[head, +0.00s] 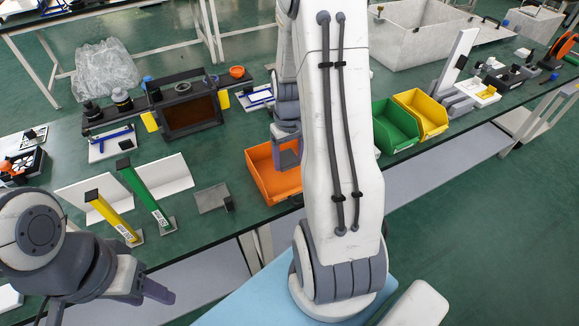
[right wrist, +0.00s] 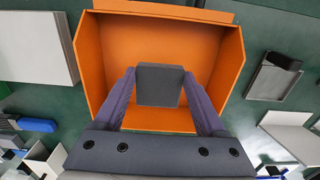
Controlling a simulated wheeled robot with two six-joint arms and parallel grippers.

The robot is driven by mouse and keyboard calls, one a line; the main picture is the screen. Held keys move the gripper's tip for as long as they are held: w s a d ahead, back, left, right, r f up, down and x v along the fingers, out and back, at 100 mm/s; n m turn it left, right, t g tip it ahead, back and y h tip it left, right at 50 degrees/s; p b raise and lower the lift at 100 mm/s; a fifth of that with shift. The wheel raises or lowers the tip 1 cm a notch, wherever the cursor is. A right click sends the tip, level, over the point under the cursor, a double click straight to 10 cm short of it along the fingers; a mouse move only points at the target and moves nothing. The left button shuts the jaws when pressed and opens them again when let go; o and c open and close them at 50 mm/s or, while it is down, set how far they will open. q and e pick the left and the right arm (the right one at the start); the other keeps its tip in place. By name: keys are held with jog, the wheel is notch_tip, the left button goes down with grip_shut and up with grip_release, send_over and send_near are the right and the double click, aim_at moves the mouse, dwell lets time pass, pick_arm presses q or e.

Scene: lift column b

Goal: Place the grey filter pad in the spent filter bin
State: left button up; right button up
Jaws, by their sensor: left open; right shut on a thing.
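The grey filter pad (right wrist: 160,85) is a dark, flat-faced square block in the right wrist view. My right gripper (right wrist: 160,92) is shut on it, one finger on each side. The pad is over the open orange bin (right wrist: 115,45), with bin floor and walls showing around it. In the head view the orange bin (head: 262,180) stands at the front edge of the bench, and my right gripper (head: 287,155) is over it, partly hidden by my arm. I cannot tell the pad's exact height. My left gripper (head: 152,290) is open and empty at the lower left.
A green bin (head: 393,128) and a yellow bin (head: 425,112) stand right of my arm. Left of the orange bin are a grey plate (head: 212,198), a green post (head: 148,195) and a yellow post (head: 112,217). A dark framed box (head: 190,115) stands behind.

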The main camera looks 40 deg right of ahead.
aim_at(289, 161)
jog(key=shift+f, duration=2.05)
jog(key=shift+f, duration=0.1)
jog(key=o, duration=1.2)
jog(key=shift+o, duration=0.2)
jog(key=shift+r, duration=0.4)
notch_tip(289, 161, up, 12)
jog(key=shift+f+p, duration=0.25)
jog(key=shift+p, duration=0.25)
